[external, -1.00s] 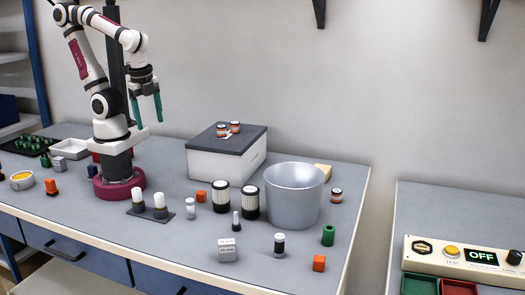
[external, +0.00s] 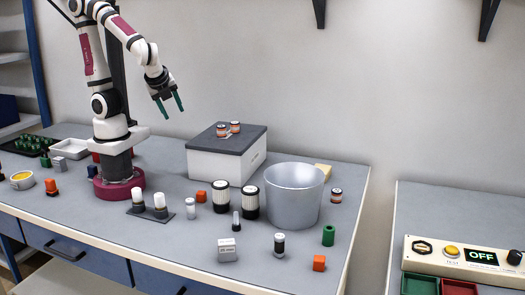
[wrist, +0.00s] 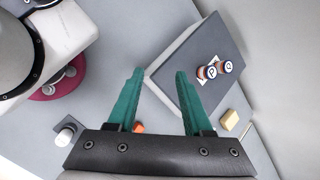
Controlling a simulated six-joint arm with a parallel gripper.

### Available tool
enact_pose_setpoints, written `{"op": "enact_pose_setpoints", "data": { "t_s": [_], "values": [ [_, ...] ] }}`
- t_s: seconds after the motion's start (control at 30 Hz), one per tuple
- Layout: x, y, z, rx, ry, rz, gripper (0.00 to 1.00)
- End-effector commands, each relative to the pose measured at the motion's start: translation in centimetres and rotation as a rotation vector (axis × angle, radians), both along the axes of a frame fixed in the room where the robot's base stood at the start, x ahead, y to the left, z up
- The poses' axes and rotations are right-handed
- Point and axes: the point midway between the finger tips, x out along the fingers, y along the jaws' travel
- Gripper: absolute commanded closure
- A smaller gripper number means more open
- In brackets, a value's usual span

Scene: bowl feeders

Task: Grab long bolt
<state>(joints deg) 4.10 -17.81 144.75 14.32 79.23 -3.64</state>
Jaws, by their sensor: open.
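No bolt is plain to make out. A small upright piece with a dark base and thin grey top (external: 236,221) stands on the table in front of the bucket; I cannot tell whether it is the long bolt. My gripper (external: 173,112) is open and empty, high above the table, left of the grey-lidded white box. In the wrist view my gripper's green fingers (wrist: 159,72) are spread apart with nothing between them.
A metal bucket (external: 293,200) stands at the right, beside two black-and-white cylinders (external: 220,197). The white box (external: 222,166) carries small striped cans (external: 235,127). Orange blocks (external: 319,263), a green cylinder (external: 328,236) and a labelled grey box (external: 227,250) lie in front.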

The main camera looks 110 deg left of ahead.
Motion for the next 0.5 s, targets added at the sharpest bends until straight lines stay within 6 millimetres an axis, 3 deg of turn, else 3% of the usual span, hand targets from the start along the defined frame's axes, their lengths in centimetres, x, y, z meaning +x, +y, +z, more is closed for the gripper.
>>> {"op": "enact_pose_setpoints", "data": {
  "t_s": [0.03,0.07,0.1,0.17,0.2,0.27,0.3,0.4,0.5],
  "values": [
    [2.8,2.4,0.5,0.176,0.079,-0.146,0.49],
    [5.2,3.7,1.0,0.290,0.116,-0.255,0.49],
    [8.9,4.4,1.6,0.432,0.154,-0.415,0.49],
    [15.0,3.7,1.4,0.616,0.194,-0.679,0.49],
    [19.1,2.0,0.6,0.716,0.207,-0.866,0.49],
    [24.1,-1.9,-1.7,0.824,0.208,-1.148,0.49],
    [26.5,-5.0,-3.8,0.870,0.199,-1.324,0.49],
    [29.2,-12.1,-9.0,0.913,0.159,-1.682,0.49],
    [29.4,-16.4,-12.5,0.907,0.123,-1.890,0.49]
  ]
}}
